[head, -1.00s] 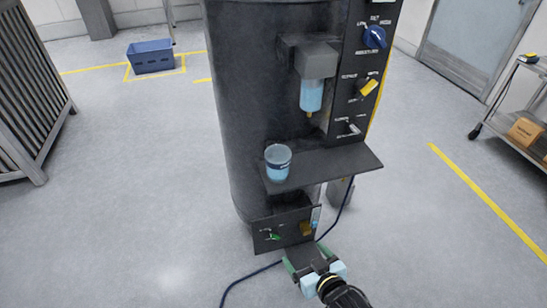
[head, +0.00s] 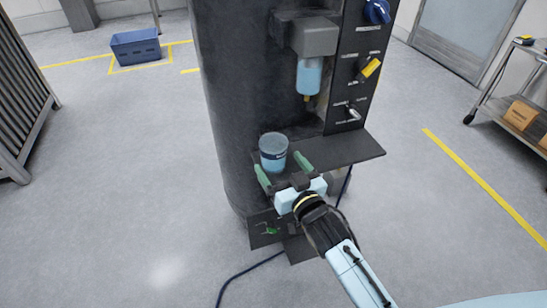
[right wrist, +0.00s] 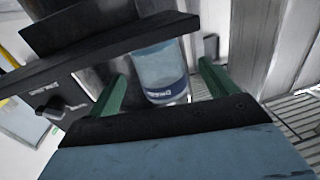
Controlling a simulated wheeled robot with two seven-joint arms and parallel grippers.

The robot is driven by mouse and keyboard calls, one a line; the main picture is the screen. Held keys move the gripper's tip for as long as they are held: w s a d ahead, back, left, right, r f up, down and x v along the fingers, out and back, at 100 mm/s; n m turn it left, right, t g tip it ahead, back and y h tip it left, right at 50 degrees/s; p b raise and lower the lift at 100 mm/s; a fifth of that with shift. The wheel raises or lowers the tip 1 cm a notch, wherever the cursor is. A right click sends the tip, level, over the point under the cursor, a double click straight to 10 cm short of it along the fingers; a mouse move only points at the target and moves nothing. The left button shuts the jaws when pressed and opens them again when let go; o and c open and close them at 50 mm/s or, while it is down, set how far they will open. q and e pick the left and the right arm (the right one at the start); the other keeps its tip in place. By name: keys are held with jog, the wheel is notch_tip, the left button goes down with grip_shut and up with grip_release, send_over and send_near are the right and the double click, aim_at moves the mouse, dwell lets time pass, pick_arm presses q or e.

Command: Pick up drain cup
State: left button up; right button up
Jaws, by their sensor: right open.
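The drain cup (head: 273,152) is a clear, blue-tinted cup with a dark band and white lettering. It stands upright at the left end of the black shelf (head: 345,149) on the front of the dark cylindrical machine. My right gripper (head: 283,170) is open at the shelf's front edge, its green fingers pointing toward the cup. In the right wrist view the cup (right wrist: 162,72) shows between and beyond the two green fingers (right wrist: 165,88), slightly nearer the middle than either finger. Whether the fingers touch it is not clear. My left gripper is not in view.
A nozzle with a blue container (head: 309,75) hangs above the shelf. Knobs and a yellow switch (head: 371,68) are on the panel to the right. A dark cable (head: 250,268) lies on the floor. A blue crate (head: 136,47) and a cart (head: 520,112) stand apart, with open floor between.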

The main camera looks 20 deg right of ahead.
aim_at(268, 145)
jog(key=w, duration=0.3)
jog(key=w+b, duration=0.1)
jog(key=w, duration=0.1)
jog(key=shift+w+a+r, duration=0.15)
jog(key=shift+a+r, duration=0.15)
jog(key=shift+a, duration=0.1)
jog(key=shift+w+a, duration=0.1)
jog(key=shift+w, duration=0.4)
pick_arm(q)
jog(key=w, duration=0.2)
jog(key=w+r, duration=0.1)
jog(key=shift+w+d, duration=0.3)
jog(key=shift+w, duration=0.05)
pick_arm(e)
jog(key=shift+c, duration=0.5)
jog(key=c, duration=1)
